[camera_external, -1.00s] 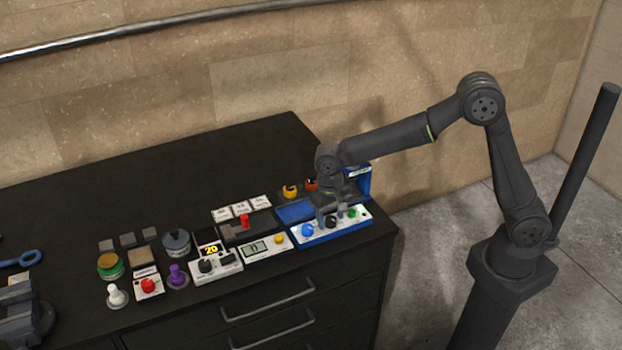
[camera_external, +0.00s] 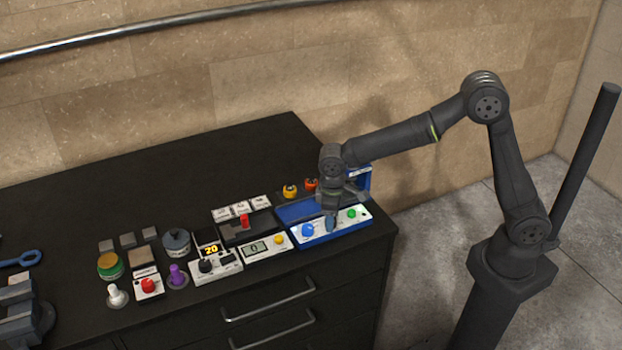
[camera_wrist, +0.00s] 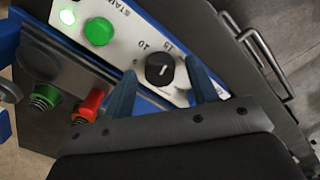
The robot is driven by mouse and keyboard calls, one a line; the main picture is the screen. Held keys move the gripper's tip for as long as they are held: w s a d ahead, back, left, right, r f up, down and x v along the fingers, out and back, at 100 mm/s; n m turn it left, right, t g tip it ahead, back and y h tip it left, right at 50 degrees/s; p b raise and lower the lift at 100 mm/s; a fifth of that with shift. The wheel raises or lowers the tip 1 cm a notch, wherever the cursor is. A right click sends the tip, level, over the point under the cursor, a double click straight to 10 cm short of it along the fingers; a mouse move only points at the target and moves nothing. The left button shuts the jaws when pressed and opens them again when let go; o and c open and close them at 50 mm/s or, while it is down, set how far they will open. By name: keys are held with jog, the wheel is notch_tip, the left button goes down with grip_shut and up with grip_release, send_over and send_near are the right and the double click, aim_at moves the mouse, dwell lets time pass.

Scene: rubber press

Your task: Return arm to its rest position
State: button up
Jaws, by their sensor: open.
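My arm reaches left from its dark column over the right end of the bench. My gripper (camera_external: 338,206) is open and empty, just above the blue-and-white control panel (camera_external: 334,232). In the wrist view its two blue fingers (camera_wrist: 160,82) point towards the black dial knob (camera_wrist: 160,69) with a gap between them. The knob sits between the fingertips in the picture, and no grip on it shows. The panel's green button (camera_external: 352,213) and blue button (camera_external: 307,230) are clear of the gripper. In the wrist view a green light (camera_wrist: 67,17) glows beside the green button (camera_wrist: 98,31).
The blue press (camera_external: 357,177) stands close behind my gripper. Red and green spring-mounted buttons (camera_wrist: 88,106) show in the wrist view. A timer box (camera_external: 260,246) and several other controls stand to the left. The bench behind is bare.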

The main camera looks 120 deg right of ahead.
jog(key=shift+n, duration=1.1)
jog(key=m, duration=0.9)
jog(key=shift+m, duration=0.4)
